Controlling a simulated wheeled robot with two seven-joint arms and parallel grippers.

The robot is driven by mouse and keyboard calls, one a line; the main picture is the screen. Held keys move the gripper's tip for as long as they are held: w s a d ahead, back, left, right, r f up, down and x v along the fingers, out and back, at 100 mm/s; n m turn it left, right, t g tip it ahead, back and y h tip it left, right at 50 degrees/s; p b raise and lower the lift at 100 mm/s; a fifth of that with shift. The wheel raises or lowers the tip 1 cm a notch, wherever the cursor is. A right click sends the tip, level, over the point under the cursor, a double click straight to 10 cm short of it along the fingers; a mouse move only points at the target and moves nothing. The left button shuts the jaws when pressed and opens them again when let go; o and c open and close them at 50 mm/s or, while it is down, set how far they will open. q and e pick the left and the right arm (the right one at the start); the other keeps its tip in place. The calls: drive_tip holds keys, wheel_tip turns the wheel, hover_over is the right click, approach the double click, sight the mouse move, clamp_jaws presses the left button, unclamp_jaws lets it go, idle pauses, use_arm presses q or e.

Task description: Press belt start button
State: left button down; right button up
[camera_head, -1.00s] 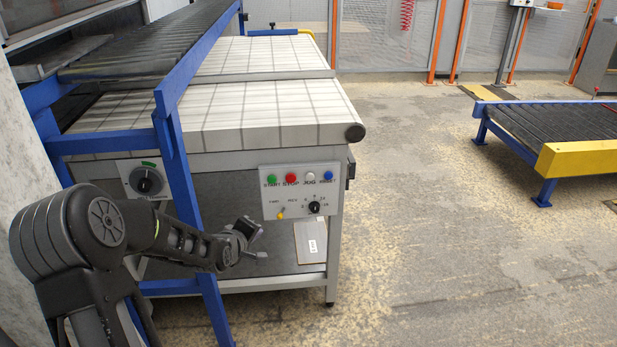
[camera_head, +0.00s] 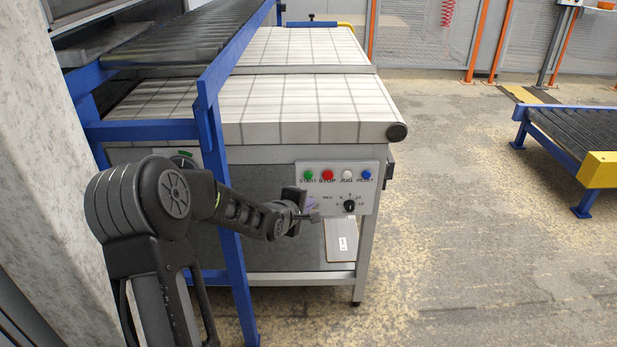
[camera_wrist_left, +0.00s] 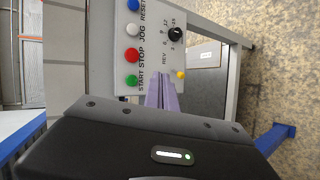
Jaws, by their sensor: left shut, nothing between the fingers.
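The green START button (camera_head: 308,175) is at the left end of the top row on the white control panel (camera_head: 366,196), on the front of the belt table. It also shows in the left wrist view (camera_wrist_left: 131,81). Beside it is the red STOP button (camera_head: 327,175). My left gripper (camera_head: 314,204) is just below the START button, in front of the panel's lower left. In the left wrist view its fingers (camera_wrist_left: 162,92) are together and empty, to the right of the green button. Whether they touch the panel I cannot tell. My right gripper is not in view.
The panel also carries a white JOG button (camera_head: 347,174), a blue RESET button (camera_head: 365,174) and a black knob (camera_head: 349,206). A blue frame post (camera_head: 229,225) stands left of the panel, close behind my arm.

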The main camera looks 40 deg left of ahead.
sight(308, 175)
use_arm(q)
drive_tip(key=shift+w+a+p, duration=0.4)
drive_tip(key=shift+w+a, duration=0.45)
drive_tip(key=shift+w, duration=0.25)
drive_tip(key=shift+w+a+p, duration=0.35)
drive_tip(key=shift+w+a, duration=0.5)
drive_tip(key=shift+w, duration=0.3)
drive_tip(key=shift+w+a+p, duration=0.4)
drive_tip(key=shift+w+a, duration=0.45)
drive_tip(key=shift+w, duration=0.25)
drive_tip(key=shift+w+a+p, duration=0.25)
drive_tip(key=shift+w+p, duration=0.05)
drive_tip(key=shift+p, duration=0.05)
drive_tip(key=shift+w+a, duration=0.25)
drive_tip(key=shift+w, duration=0.1)
drive_tip(key=shift+s+d, duration=0.1)
idle(0.5)
drive_tip(key=shift+s+d, duration=0.45)
drive_tip(key=shift+s, duration=0.15)
drive_tip(key=shift+s, duration=0.1)
